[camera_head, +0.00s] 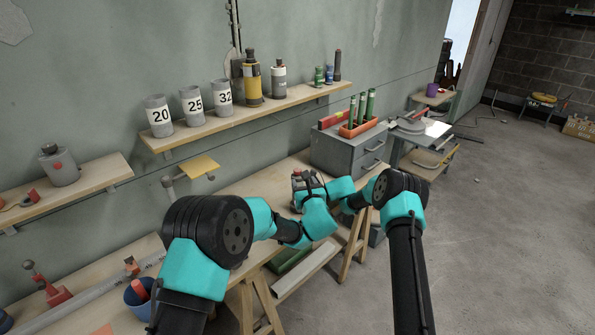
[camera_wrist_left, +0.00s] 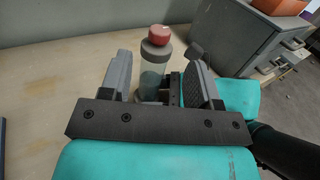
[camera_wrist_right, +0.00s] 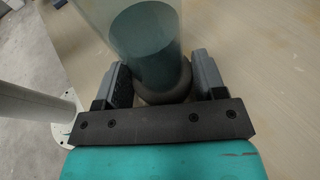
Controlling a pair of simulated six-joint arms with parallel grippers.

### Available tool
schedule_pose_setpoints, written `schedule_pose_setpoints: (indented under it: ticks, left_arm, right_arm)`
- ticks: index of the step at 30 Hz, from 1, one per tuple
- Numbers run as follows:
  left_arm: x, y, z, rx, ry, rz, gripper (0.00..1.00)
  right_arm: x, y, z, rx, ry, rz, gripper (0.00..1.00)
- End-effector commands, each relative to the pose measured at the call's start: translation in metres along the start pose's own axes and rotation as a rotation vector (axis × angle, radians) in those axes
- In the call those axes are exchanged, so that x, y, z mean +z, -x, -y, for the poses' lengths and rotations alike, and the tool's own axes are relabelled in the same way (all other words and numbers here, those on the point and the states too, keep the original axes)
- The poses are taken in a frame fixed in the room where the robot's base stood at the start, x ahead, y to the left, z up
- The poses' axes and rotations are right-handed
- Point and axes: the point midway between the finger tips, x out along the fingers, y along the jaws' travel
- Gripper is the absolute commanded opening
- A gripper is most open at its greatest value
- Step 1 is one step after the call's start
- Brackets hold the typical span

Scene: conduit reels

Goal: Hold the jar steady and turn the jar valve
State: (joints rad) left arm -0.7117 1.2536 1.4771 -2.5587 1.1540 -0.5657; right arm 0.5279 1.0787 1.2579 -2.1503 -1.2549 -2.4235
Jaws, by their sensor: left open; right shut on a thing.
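The jar (camera_wrist_left: 155,75) stands upright on the workbench, a clear cylinder with a dark collar and a red valve (camera_wrist_left: 159,35) on top. My left gripper (camera_wrist_left: 160,62) is open, with one finger on each side of the jar's upper part and visible gaps. My right gripper (camera_wrist_right: 163,75) is shut on the jar's lower part, at its dark base ring (camera_wrist_right: 166,92). In the head view my left gripper (camera_head: 308,184) is over the bench and largely covers the jar. The right gripper's fingers are hidden there.
A grey drawer cabinet (camera_head: 345,150) with an orange tray (camera_head: 362,127) stands beyond the grippers. A wall shelf (camera_head: 245,116) carries numbered cups and bottles. The bench top (camera_wrist_left: 45,85) left of the jar is clear.

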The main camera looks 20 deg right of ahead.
Motion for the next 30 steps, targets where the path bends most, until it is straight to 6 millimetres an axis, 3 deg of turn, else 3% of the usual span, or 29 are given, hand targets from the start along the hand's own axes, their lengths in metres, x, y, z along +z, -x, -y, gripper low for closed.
schedule_pose_setpoints:
  ticks: [18,30]
  left_arm:
    - [-0.001,-0.076,0.0,0.001,0.001,0.001,0.56]
    - [0.0,-0.089,0.0,0.0,0.0,0.0,0.56]
  right_arm:
    - [0.0,0.0,0.0,0.0,0.0,0.0,0.51]
    - [0.0,0.0,0.0,0.0,0.0,0.0,0.51]
